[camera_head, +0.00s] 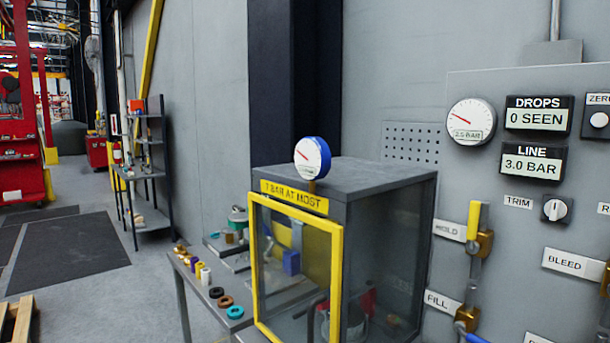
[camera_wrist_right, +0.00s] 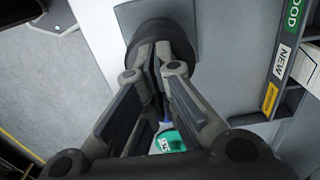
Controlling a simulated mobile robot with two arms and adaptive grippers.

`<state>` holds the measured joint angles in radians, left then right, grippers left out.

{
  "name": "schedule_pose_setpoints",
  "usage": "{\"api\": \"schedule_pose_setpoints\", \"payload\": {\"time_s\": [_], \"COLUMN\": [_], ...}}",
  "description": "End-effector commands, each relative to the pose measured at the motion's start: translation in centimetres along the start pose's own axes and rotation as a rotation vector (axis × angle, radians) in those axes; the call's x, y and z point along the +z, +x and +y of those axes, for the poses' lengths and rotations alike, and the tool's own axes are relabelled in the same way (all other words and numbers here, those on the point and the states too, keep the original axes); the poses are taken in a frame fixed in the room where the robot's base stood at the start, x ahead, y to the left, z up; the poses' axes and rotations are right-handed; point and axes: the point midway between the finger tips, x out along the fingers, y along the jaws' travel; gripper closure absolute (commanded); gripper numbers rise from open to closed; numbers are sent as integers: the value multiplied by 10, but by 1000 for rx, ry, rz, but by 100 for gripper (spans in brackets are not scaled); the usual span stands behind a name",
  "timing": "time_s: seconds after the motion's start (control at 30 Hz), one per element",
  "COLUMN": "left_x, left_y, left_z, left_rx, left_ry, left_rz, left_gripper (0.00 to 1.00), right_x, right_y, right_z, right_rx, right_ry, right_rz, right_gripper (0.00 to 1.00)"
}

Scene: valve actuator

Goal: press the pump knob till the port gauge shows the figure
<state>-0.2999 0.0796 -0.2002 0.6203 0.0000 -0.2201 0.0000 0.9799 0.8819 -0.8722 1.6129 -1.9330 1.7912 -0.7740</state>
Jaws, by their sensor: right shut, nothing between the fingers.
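In the right wrist view my right gripper (camera_wrist_right: 154,52) is shut and empty. Its fingertips are at a dark round knob (camera_wrist_right: 163,30), which sits in front of a grey plate; I cannot tell whether they touch it or whether it is the pump knob. In the head view a blue-cased gauge (camera_head: 312,158) with a red needle stands on the cabinet. The LINE display (camera_head: 532,164) reads 3.0 BAR. Neither gripper shows in the head view.
The grey cabinet (camera_head: 390,180) has a yellow-framed clear door (camera_head: 335,270) and a sign, apparently "1 BAR AT MOST" (camera_head: 294,197). DROPS (camera_head: 540,116) reads 0 SEEN. Yellow (camera_head: 474,220) and blue valve handles are on the panel. Small rings lie on a bench (camera_head: 190,262); floor is open at left.

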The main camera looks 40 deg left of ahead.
Motion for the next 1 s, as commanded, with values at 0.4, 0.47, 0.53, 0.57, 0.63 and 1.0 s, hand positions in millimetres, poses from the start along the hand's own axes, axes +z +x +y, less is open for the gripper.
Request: {"api": "schedule_pose_setpoints", "payload": {"time_s": [0.4,0.47,0.53,0.57,0.63,1.0], "left_x": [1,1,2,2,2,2], "left_y": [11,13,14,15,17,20], "left_z": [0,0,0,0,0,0], "left_rx": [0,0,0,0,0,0], "left_ry": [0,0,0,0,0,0], "left_rz": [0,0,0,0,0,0], "left_gripper": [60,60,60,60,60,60], "right_x": [0,0,0,0,0,0], "right_y": [16,18,20,21,23,28], "right_z": [1,1,1,1,1,1], "right_rx": [4,4,4,4,4,5], "right_ry": [-1,-1,-1,-1,-1,-1], "right_rz": [1,1,1,1,1,2], "right_gripper": [100,100,100,100,100,100]}}
